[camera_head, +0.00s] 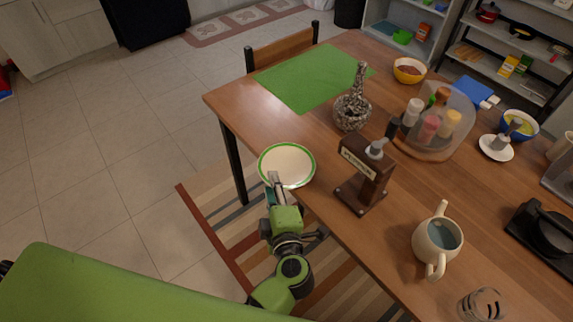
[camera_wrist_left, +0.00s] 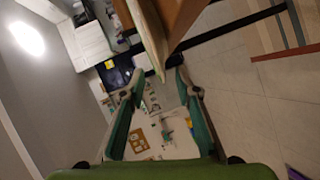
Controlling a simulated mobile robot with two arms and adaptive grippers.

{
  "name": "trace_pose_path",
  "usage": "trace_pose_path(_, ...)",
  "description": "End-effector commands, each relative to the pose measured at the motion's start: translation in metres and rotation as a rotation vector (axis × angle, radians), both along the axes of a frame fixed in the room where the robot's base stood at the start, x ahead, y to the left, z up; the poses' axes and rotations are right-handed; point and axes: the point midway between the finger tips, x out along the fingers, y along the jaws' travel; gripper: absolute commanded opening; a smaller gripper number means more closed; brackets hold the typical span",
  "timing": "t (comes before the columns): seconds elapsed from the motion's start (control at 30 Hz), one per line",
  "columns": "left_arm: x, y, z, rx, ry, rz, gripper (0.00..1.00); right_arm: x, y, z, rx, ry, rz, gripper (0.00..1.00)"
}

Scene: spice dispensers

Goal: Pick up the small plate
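The small plate (camera_head: 288,162) is cream with a green rim. It sits at the near left edge of the wooden table, with its near side reaching past the edge. My left gripper (camera_head: 273,180) is at the plate's near rim. In the left wrist view the plate (camera_wrist_left: 150,32) shows nearly edge-on beside the table. Its rim comes down between the two fingertips (camera_wrist_left: 160,74), which stand apart. I cannot tell whether a finger touches it. My right gripper is in neither view.
A clear-covered spice rack (camera_head: 457,104) and a two-handled jug (camera_head: 437,240) stand farther right. A green mat (camera_head: 308,82) lies at the far end.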

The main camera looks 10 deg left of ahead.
Motion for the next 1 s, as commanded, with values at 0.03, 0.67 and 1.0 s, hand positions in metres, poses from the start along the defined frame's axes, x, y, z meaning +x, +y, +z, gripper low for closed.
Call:
trace_pose_path(0.03,0.0068,0.0033,-0.0008,0.003,-0.002,0.0,0.3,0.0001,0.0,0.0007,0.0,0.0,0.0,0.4)
trace_pose_path(0.67,0.016,0.0078,-0.0043,-0.001,-0.001,0.0,0.0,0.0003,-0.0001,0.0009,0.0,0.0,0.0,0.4)
trace_pose_path(1.0,0.016,0.0075,0.0012,-0.001,-0.002,0.0,0.0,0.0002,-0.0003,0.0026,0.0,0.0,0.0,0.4)
